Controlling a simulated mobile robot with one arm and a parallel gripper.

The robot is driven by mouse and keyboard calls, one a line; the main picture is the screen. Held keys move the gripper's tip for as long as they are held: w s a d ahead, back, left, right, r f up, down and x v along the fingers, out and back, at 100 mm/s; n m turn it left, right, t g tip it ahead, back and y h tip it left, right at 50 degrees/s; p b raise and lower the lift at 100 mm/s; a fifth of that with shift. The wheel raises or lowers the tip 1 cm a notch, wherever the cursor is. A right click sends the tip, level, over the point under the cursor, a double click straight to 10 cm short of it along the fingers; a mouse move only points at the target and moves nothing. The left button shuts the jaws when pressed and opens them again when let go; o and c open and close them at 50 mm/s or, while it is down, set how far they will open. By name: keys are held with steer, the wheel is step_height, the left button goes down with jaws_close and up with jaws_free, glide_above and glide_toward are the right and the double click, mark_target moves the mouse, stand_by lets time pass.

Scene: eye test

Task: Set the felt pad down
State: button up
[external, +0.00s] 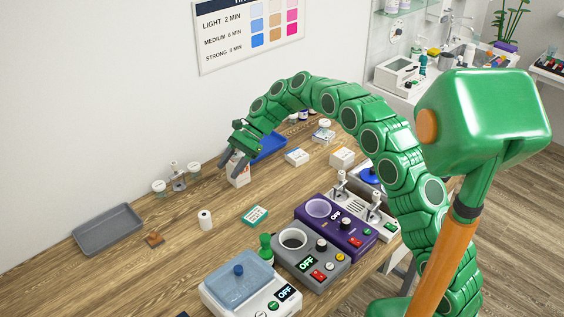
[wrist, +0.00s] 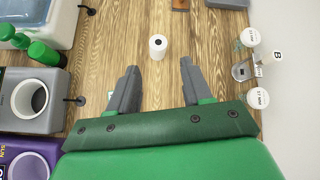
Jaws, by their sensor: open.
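My gripper (external: 231,167) is open above the wooden table near the wall. In the wrist view, the two grey fingers of my gripper (wrist: 159,66) are spread, with no pad between them. A small flat brown piece (external: 154,238) lies on the table beside the grey tray; its edge also shows at the top of the wrist view (wrist: 180,5). It may be the felt pad, but I cannot tell for sure. My gripper is well apart from it. No other pad is clear to see.
A white roll (external: 205,220) stands on the table. A white box (external: 240,178) is close behind my fingers. The grey tray (external: 107,229) lies at left. A green-and-white box (external: 255,216), a grey device (external: 311,262) and a purple device (external: 335,228) are nearer. Bare wood surrounds the roll.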

steer(key=s+d+r+n+t+h, duration=0.1)
steer(key=s+d+r, duration=0.1)
steer(key=d, duration=1)
steer(key=s+d+r+n+t+h, duration=0.1)
steer(key=s+d+r+t, duration=0.1)
steer(key=d, duration=0.9)
steer(key=s+d+r+n+t+h, duration=0.1)
steer(key=s+d+r, duration=0.15)
steer(key=d, duration=0.95)
steer(key=s+d+f+n+h, duration=0.1)
steer(key=s+d+h, duration=0.1)
steer(key=s+d, duration=0.8)
steer(key=s+d+f+n+t+h, duration=0.1)
steer(key=s+d+f+n+h, duration=0.1)
steer(key=s+d, duration=0.9)
steer(key=d, duration=0.3)
steer(key=shift+d+f, duration=0.2)
steer(key=shift+f, duration=0.1)
